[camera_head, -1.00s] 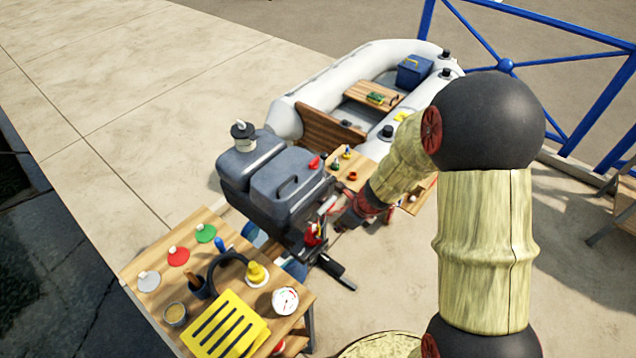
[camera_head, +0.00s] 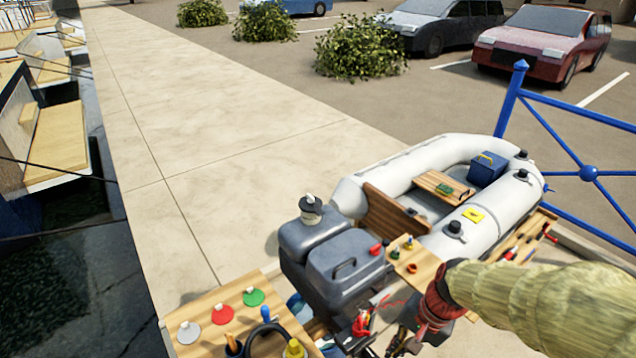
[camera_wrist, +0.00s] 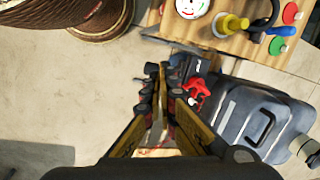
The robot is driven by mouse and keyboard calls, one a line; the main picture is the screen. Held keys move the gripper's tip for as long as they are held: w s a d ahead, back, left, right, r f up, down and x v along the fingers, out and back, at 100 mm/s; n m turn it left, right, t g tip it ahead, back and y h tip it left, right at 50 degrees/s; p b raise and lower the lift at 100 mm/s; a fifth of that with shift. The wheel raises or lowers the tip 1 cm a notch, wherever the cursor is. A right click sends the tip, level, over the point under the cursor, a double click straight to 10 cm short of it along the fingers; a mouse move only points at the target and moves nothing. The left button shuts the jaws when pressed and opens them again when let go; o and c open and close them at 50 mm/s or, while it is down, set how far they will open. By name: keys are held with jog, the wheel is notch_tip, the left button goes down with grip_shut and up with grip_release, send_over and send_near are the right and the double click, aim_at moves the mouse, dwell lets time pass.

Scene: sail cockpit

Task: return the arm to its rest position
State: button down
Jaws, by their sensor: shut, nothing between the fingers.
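I cannot tell how far the fingertips are from the motor.
A wooden table (camera_head: 190,342) with coloured discs stands at lower left; its edge shows in the wrist view (camera_wrist: 225,45). The pale paving (camera_head: 190,130) at left is clear.

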jog(key=s+r+n+t+h, duration=0.1)
jog(key=s+r+n+t, duration=0.1)
jog(key=r, duration=0.7)
jog(key=s+d+r+n+t+h, duration=0.1)
jog(key=s+r+n+t, duration=0.2)
jog(key=r, duration=0.6)
jog(key=shift+s+d+n+h, duration=0.25)
jog(key=shift+s+n+h, duration=0.15)
jog(key=shift+s+n, duration=0.75)
jog(key=c, duration=2.6)
grip_release()
jog(key=shift+f, duration=0.1)
